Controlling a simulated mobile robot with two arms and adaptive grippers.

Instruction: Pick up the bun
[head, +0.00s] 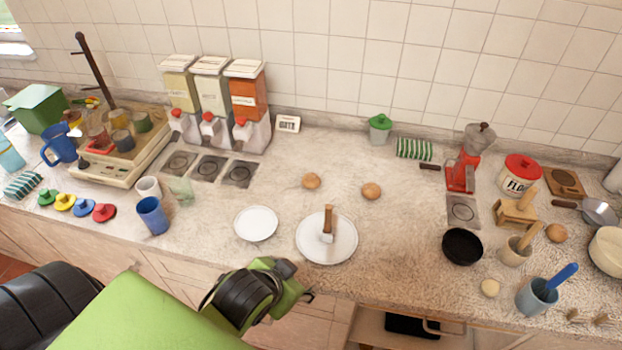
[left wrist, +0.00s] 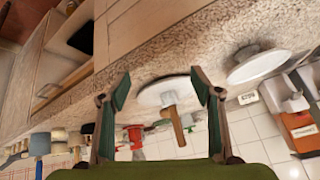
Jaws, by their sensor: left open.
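Several round bun-like items lie on the counter in the head view: a brown one (head: 311,180), a second brown one (head: 371,190), another brown one (head: 556,232) at the right and a smaller pale one (head: 490,288) near the front. I cannot tell for sure which is the bun. My left gripper (head: 300,285) is at the counter's front edge, below the larger plate and apart from all of them. In the left wrist view its two fingers (left wrist: 160,85) are spread with nothing held between them. My right gripper is not in view.
A white plate (head: 345,250) with a wooden-handled utensil (head: 328,222) on it stands between my left gripper and the brown rounds. A smaller white plate (head: 256,223) is left of it. A black bowl (head: 462,246) and a red grinder (head: 461,174) stand right. Dispensers (head: 210,90) line the back.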

